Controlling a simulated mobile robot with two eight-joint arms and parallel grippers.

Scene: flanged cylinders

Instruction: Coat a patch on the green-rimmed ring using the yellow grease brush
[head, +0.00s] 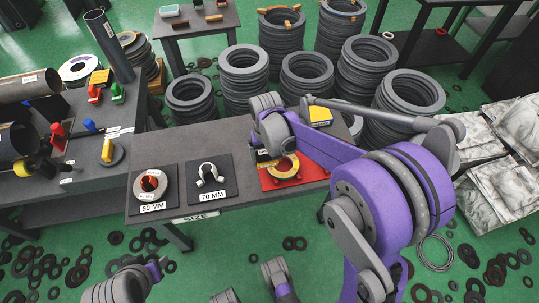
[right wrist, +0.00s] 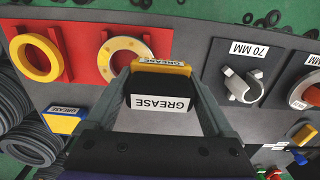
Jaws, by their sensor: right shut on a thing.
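My right gripper (right wrist: 161,80) is shut on the yellow grease brush (right wrist: 176,69), a dark block with a yellow part and white GREASE labels. In the head view the right gripper is above the red plate, mostly hidden by my arm. A pale tan ring with bolt holes (right wrist: 128,43) lies on a red plate (right wrist: 84,42), just beyond the brush in the right wrist view; it also shows in the head view (head: 291,163). No green rim shows clearly on it. A gap between brush and ring cannot be judged. My left gripper is out of view.
A blue-and-yellow GREASE block (right wrist: 62,121) stands near the table edge. The 70 MM clamp (head: 209,176) and 60 MM flange (head: 149,188) sit on black pads. Stacked dark rings (head: 244,78) stand behind the table.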

